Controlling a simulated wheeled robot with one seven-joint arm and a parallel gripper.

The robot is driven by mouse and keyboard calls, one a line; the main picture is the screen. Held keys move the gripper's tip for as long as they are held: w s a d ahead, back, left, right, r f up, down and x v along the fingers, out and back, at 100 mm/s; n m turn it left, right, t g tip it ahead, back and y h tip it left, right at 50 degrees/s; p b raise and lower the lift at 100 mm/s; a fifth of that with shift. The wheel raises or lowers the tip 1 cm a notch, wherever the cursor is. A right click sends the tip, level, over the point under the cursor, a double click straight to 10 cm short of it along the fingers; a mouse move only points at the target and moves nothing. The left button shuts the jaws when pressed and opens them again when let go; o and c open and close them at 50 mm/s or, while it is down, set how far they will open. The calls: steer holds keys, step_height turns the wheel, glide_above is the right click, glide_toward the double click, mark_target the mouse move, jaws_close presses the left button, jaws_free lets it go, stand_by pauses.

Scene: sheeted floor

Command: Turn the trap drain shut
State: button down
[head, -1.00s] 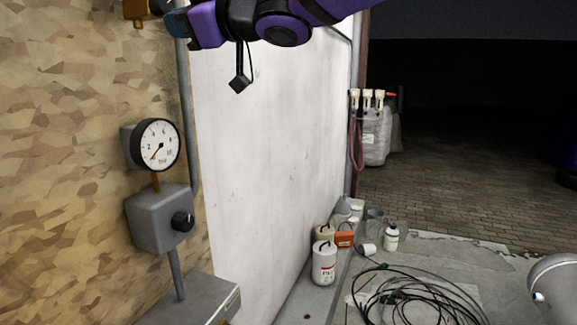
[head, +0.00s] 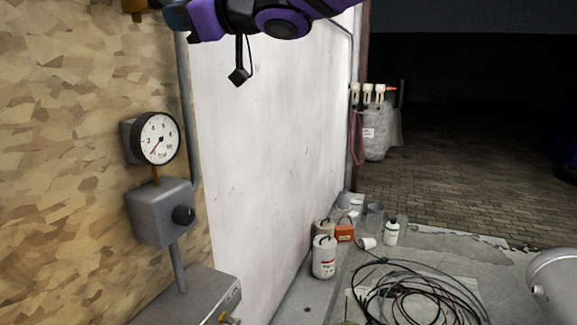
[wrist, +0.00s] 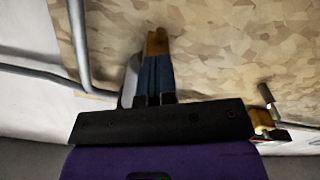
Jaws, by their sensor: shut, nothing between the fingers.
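I cannot single out the trap drain for certain. A brass fitting (head: 228,319) shows at the bottom edge of the head view, by the grey lower box, mostly cut off. In the wrist view a brass fitting with a grey stem (wrist: 262,118) sits at the right, partly behind my gripper's body. My gripper (wrist: 157,50) is shut and empty, its blue fingers pointing at the tan wall. An orange-brown piece shows at their tips; whether it belongs to them is unclear. In the head view my gripper (head: 160,8) is at the top left, partly out of frame.
Cans and bottles (head: 324,257) and coiled cable (head: 415,295) lie on the floor.

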steer(key=shift+w+r, duration=0.25)
steer(key=shift+r, duration=0.15)
steer(key=shift+w+d+r, duration=0.15)
steer(key=shift+w+r, duration=0.25)
steer(key=shift+w, duration=0.35)
steer(key=shift+w+d+f, duration=0.1)
steer(key=shift+w+f, duration=0.05)
steer(key=shift+w, duration=0.05)
stand_by(0.3)
steer(key=shift+f+v, duration=0.2)
steer(key=shift+v, duration=2.5)
